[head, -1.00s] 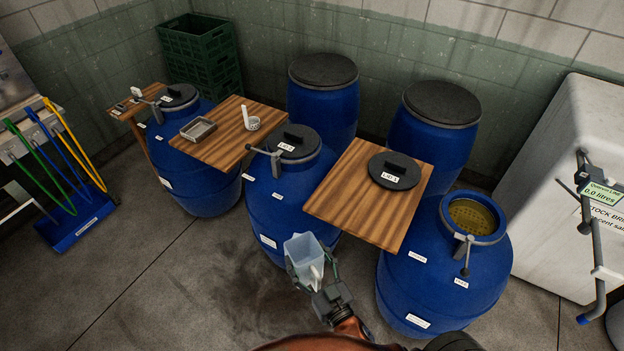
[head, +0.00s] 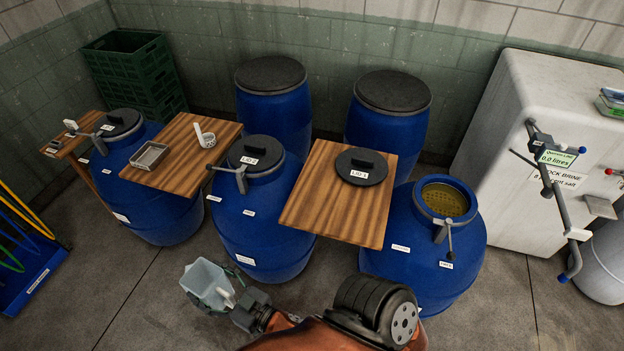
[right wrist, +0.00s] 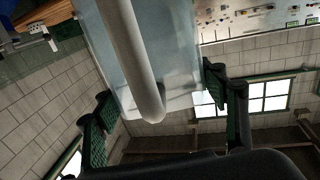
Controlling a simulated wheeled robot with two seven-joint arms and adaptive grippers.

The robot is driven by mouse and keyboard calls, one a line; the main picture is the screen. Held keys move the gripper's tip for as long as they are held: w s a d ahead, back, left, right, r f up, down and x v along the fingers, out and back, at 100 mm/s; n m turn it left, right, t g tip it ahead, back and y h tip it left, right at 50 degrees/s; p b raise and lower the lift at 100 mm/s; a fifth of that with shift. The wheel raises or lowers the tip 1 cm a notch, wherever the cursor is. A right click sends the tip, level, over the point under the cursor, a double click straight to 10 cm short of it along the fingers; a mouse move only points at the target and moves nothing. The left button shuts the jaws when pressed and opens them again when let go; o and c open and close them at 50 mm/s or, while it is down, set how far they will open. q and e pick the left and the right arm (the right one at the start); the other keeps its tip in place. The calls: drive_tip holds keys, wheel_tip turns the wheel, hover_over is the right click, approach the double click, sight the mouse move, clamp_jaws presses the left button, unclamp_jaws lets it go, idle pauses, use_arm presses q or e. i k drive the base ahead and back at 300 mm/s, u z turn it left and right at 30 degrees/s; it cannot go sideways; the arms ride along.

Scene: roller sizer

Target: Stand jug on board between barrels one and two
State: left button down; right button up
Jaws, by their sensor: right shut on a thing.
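My right gripper (head: 228,303) is shut on the handle of the pale translucent jug (head: 203,279). It holds the jug in front of barrel two (head: 262,225), apart from the boards; the jug looks tilted. In the right wrist view the jug (right wrist: 180,45) and its handle fill the space between the fingers (right wrist: 155,92). The wooden board (head: 318,205) bridges barrel two and barrel one (head: 425,250). The black lid marked 1 (head: 361,168) lies on its back right part. Barrel one is open. Barrel two wears its lid (head: 256,153). My left gripper is not in view.
A second board (head: 180,165) at left carries a metal tray (head: 149,155) and a white cup-like item (head: 205,138). Two lidded barrels stand behind. A brine tank (head: 510,130) with a lever tap (head: 555,185) stands at right. The first board's front left is bare.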

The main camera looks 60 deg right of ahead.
sight(325, 213)
drive_tip(key=z, duration=0.05)
drive_tip(key=i, duration=2.9)
drive_tip(key=z, duration=3.95)
drive_tip(key=i, duration=1)
drive_tip(key=u, duration=0.05)
